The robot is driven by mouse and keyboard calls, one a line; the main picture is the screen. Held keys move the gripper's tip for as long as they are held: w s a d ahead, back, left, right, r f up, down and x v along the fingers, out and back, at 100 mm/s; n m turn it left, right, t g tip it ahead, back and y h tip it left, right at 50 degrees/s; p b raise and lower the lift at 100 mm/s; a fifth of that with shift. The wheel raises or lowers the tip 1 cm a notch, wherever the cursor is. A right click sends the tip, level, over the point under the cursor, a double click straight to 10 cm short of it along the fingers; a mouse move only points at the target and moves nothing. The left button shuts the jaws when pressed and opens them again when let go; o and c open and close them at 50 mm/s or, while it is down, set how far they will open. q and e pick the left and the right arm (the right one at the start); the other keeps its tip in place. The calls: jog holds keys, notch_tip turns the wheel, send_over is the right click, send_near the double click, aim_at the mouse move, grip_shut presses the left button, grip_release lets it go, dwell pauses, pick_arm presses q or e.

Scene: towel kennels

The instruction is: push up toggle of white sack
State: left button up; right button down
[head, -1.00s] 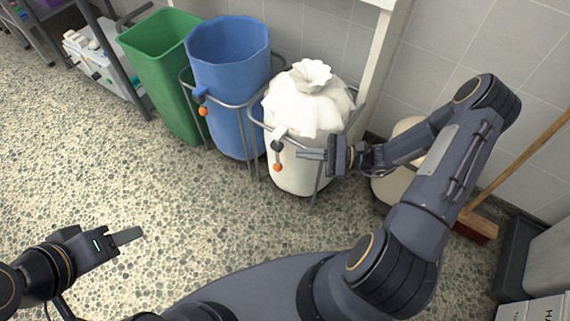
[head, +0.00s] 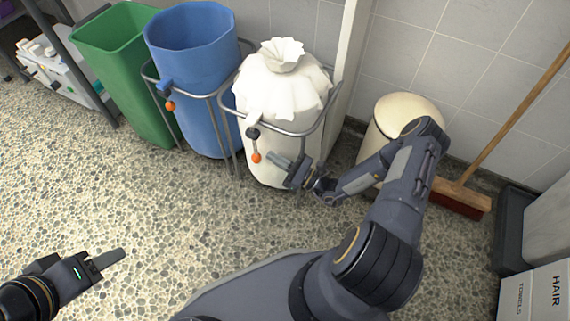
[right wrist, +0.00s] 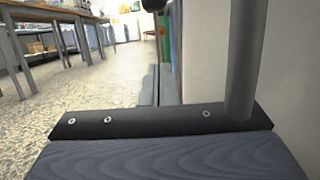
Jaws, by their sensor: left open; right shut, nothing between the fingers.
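The white sack (head: 291,98) hangs gathered at its top in a grey tubular stand. Its toggle, a dark cord lock (head: 253,133) with an orange ball (head: 256,157) below, hangs at the sack's front left. My right gripper (head: 277,162) is shut and empty, just right of the orange ball and low against the front of the sack. I cannot tell whether it touches the ball. In the right wrist view, the shut fingers (right wrist: 160,92) point forward, with a dark rounded piece at the top edge. My left gripper (head: 108,259) is open and empty over the floor, far from the sack.
A blue sack (head: 198,90) in its stand and a green bin (head: 130,75) stand to the left. A cream bin (head: 400,112) and a broom (head: 465,196) are at right. A grey stand tube (right wrist: 243,60) crosses close in the right wrist view. The front floor is clear.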

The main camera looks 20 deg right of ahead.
aim_at(253, 133)
jog(key=w+a+r+b, duration=0.1)
jog(key=w+a+r, duration=0.1)
jog(key=r, duration=0.3)
jog(key=shift+w+a+b, duration=0.25)
jog(key=shift+w+b, duration=0.05)
jog(key=shift+w, duration=0.35)
